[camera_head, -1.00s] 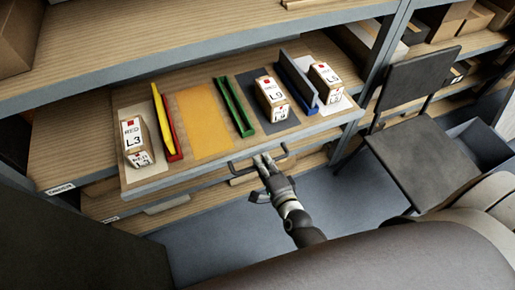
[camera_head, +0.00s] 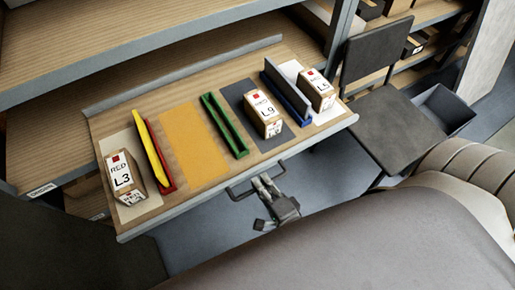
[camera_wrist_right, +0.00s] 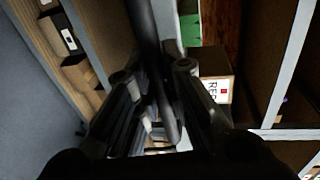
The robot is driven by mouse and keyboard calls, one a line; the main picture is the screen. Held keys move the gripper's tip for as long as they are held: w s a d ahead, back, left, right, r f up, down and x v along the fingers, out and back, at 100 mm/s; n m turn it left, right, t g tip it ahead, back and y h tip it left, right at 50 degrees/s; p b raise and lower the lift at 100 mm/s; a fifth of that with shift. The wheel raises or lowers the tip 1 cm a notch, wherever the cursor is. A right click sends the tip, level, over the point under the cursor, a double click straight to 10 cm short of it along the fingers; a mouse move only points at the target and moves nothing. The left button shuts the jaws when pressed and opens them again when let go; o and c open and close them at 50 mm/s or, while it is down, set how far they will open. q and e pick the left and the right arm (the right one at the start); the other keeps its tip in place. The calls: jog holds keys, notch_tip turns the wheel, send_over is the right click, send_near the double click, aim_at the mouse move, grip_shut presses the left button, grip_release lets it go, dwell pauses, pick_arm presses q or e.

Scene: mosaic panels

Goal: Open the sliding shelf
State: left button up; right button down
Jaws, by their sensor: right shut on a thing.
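The sliding shelf (camera_head: 205,190) is a wooden board with a grey metal front edge, and it stands well out from the rack in the head view. A dark bar handle (camera_head: 240,193) sits on its front edge. My right gripper (camera_head: 264,185) is at the handle, shut on it. In the right wrist view the dark bar of the handle (camera_wrist_right: 150,45) runs down between the fingers (camera_wrist_right: 155,85). My left gripper is not in view.
Yellow (camera_head: 153,150), green (camera_head: 225,125) and blue (camera_head: 287,95) dividers stand on the shelf, with a yellow mat (camera_head: 193,138) between them. A dark chair (camera_head: 410,125) and grey bin (camera_head: 447,108) stand to the right. Fixed rack boards (camera_head: 130,50) lie behind and above.

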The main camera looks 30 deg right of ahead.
jog(key=shift+v, duration=0.85)
jog(key=shift+f, duration=0.3)
jog(key=c, duration=1.5)
grip_release()
jog(key=v, duration=1.2)
